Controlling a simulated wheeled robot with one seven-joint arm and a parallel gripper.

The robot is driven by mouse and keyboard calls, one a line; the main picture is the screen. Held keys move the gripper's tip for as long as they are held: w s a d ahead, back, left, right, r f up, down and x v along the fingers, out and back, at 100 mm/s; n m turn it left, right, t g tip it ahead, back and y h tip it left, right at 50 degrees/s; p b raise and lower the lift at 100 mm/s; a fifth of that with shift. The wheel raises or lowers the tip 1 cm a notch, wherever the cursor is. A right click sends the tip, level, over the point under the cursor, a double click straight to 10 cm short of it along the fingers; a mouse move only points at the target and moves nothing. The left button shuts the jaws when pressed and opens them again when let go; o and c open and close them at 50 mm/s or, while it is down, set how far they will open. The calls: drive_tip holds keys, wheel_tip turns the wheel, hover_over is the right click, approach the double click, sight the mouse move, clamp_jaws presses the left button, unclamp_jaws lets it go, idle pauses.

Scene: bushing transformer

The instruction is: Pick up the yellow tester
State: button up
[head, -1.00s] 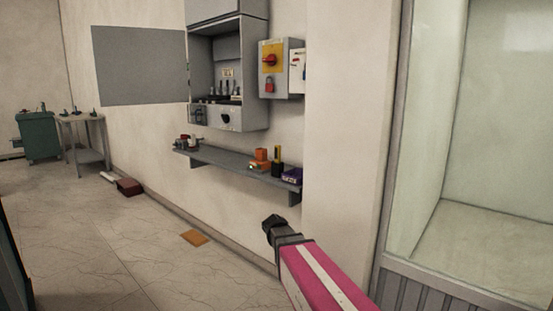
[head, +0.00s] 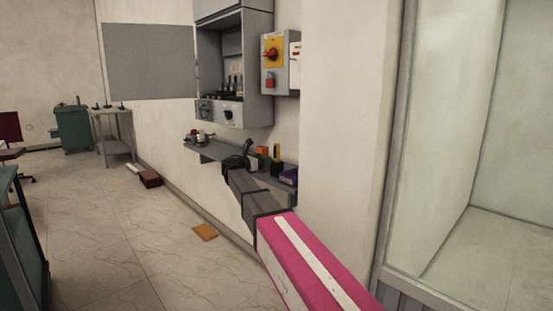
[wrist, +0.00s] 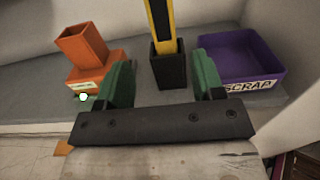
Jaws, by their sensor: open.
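The yellow tester (wrist: 162,18) stands upright in a small black holder (wrist: 171,70) on the wall shelf, its lower part hidden inside. In the head view the tester (head: 277,151) shows as a thin yellow strip near the shelf's right end. My gripper (wrist: 158,80) is open and empty in the wrist view. Its two green fingers are apart, one to each side of the holder in the picture, with the holder beyond and between them. In the head view my arm reaches toward the shelf and its end covers part of it.
An orange block-like container (wrist: 88,60) stands left of the holder, and a purple SCRAP bin (wrist: 240,65) right of it, both close to the fingers. The grey shelf (head: 215,152) runs along the wall below an open cabinet (head: 235,75).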

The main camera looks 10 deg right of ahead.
sight(275, 157)
drive_tip(key=x, duration=0.8)
drive_tip(key=shift+d+f, duration=0.15)
drive_tip(key=shift+d, duration=0.1)
drive_tip(key=shift+s, duration=0.1)
drive_tip(key=c, duration=1.1)
